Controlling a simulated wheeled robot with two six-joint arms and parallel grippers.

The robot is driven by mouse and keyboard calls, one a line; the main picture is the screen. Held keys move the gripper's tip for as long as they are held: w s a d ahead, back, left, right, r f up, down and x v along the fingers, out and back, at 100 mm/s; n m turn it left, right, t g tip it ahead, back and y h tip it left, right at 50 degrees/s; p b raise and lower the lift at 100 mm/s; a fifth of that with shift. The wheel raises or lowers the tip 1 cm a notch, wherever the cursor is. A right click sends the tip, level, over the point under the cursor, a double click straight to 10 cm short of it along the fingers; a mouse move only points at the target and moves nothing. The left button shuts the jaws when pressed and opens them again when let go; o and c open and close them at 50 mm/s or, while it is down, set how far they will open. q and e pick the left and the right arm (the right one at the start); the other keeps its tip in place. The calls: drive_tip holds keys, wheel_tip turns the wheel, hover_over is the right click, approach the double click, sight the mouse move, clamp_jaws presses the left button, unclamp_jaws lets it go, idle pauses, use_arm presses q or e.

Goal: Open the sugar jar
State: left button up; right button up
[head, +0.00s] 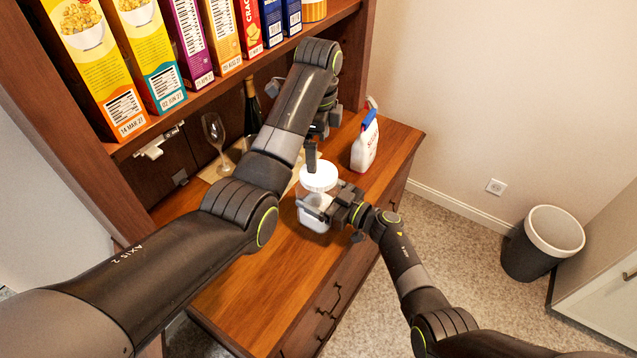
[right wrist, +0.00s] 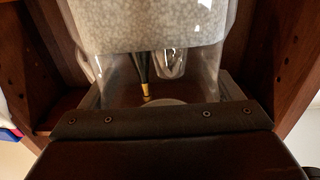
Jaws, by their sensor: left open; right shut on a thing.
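The sugar jar (head: 313,217) stands on the wooden counter, a clear jar with pale sugar inside. Its round white lid (head: 319,176) sits on top. In the right wrist view the clear jar wall and sugar (right wrist: 150,28) fill the upper middle. My right gripper (head: 326,206) is shut on the jar body from the right side, below the lid. My left gripper (head: 313,150) is open and points down at the far edge of the lid. One finger shows there, close to the lid; I cannot tell if it touches. The rest is partly hidden behind my left arm.
A white sugar bag (head: 365,143) with a blue clip stands right of the jar. A wine glass (head: 215,131) and dark bottle (head: 252,108) stand at the back left. Cereal boxes (head: 95,65) line the shelf above. The counter's near part (head: 245,300) is clear.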

sight(319, 173)
use_arm(q)
drive_tip(key=m, duration=0.6)
drive_tip(key=shift+m, duration=0.4)
drive_tip(key=m, duration=0.6)
drive_tip(key=shift+f, duration=4)
